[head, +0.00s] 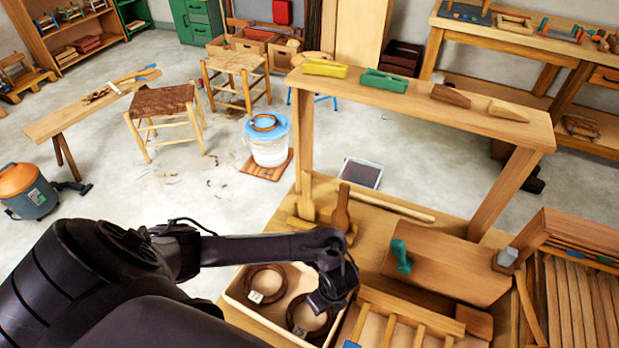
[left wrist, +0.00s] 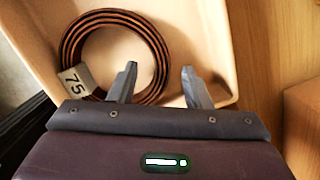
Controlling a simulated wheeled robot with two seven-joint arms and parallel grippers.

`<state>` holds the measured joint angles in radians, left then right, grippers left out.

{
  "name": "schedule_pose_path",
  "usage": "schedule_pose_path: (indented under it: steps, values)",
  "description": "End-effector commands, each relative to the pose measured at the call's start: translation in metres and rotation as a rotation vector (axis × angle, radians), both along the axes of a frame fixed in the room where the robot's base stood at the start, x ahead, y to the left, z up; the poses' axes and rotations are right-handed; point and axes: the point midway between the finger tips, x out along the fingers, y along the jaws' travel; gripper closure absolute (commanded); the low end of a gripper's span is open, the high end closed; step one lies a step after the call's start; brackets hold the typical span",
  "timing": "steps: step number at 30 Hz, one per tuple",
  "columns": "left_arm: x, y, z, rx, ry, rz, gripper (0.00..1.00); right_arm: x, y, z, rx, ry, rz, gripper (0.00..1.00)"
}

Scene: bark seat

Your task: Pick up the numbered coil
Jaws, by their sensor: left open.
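A brown ring-shaped coil (left wrist: 70,48) with a pale tag reading 75 (left wrist: 76,81) lies in a light tray (left wrist: 215,30) in the left wrist view. My left gripper (left wrist: 159,70) is open and empty. One fingertip appears over the coil's hollow and the other outside its right side, with the band between them; contact cannot be told. In the head view, my left gripper (head: 322,306) is over the right coil (head: 291,314) in the tray (head: 238,300). Another coil (head: 266,275) with a pale tag (head: 255,296) lies to its left. My right gripper is not in view.
A raised wooden shelf (head: 410,100) holding several coloured blocks stands behind the tray. A slatted rack (head: 400,318) is right of the tray, and a board with a green handle (head: 400,256) lies behind that rack.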

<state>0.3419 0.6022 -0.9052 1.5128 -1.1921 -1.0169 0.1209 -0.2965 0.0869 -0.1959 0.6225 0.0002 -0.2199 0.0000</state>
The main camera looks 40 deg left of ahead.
Motion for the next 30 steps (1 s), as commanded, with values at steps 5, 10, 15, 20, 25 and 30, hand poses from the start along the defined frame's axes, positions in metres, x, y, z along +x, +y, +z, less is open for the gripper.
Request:
schedule_pose_path:
  steps: [5,10,15,20,25,30]
  values:
    - [0.001,0.001,-0.005,0.000,-0.003,0.001,0.56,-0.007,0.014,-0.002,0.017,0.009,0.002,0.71]
    - [0.001,0.001,-0.005,-0.001,-0.003,0.001,0.61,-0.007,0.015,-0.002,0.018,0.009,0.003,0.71]
    - [0.001,0.001,-0.005,-0.001,-0.003,0.001,0.83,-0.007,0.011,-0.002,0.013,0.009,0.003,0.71]
    - [0.001,0.001,-0.005,-0.001,-0.003,0.001,1.00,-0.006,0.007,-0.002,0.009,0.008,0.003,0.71]
    - [0.001,0.000,-0.005,-0.001,-0.003,0.001,1.00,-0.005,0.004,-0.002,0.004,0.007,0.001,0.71]
    - [0.001,0.000,-0.001,-0.002,-0.003,0.001,1.00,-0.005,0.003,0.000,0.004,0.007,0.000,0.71]
